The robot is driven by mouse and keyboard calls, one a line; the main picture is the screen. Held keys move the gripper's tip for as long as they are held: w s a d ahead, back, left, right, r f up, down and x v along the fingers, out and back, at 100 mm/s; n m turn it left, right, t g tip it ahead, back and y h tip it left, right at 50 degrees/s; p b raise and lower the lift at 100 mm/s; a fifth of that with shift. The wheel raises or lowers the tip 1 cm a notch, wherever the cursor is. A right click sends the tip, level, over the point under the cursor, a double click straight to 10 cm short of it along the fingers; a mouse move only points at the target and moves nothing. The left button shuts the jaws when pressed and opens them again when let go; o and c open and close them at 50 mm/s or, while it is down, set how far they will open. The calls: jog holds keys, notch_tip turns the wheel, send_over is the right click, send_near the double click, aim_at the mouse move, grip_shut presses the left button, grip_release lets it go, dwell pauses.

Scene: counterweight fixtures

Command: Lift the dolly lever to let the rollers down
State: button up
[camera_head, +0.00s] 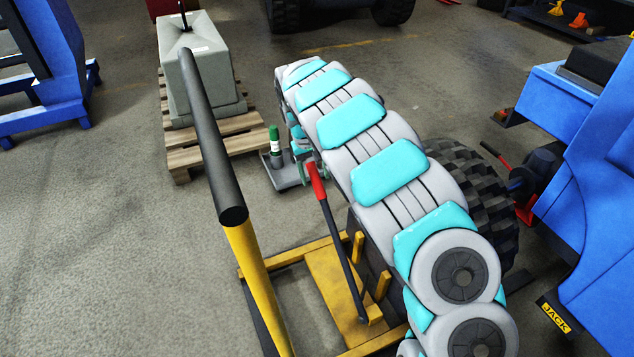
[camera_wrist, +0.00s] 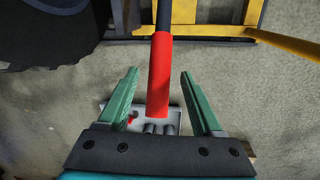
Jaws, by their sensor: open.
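The dolly lever has a red grip (camera_head: 317,182) on a black shaft (camera_head: 342,255) that slants up from the yellow dolly frame (camera_head: 330,285). In the wrist view the red grip (camera_wrist: 160,85) lies between the two green fingers of my gripper (camera_wrist: 160,74), with a gap on each side. The gripper is open and holds nothing. In the head view my arm hides most of the gripper; a bit of green finger shows beside the red grip. The dolly's rollers are not clearly visible. A large black tyre (camera_head: 478,195) stands behind my arm, partly hidden.
A black-and-yellow post (camera_head: 243,245) rises at the left of the dolly. A grey block (camera_head: 205,75) stands on a wooden pallet (camera_head: 183,160). Blue machinery (camera_head: 600,220) fills the right.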

aim_at(316, 178)
jog(key=f, duration=0.3)
jog(key=shift+d+f, duration=0.2)
jog(key=shift+d, duration=0.1)
jog(key=shift+r, duration=0.1)
grip_shut()
dwell(1.1)
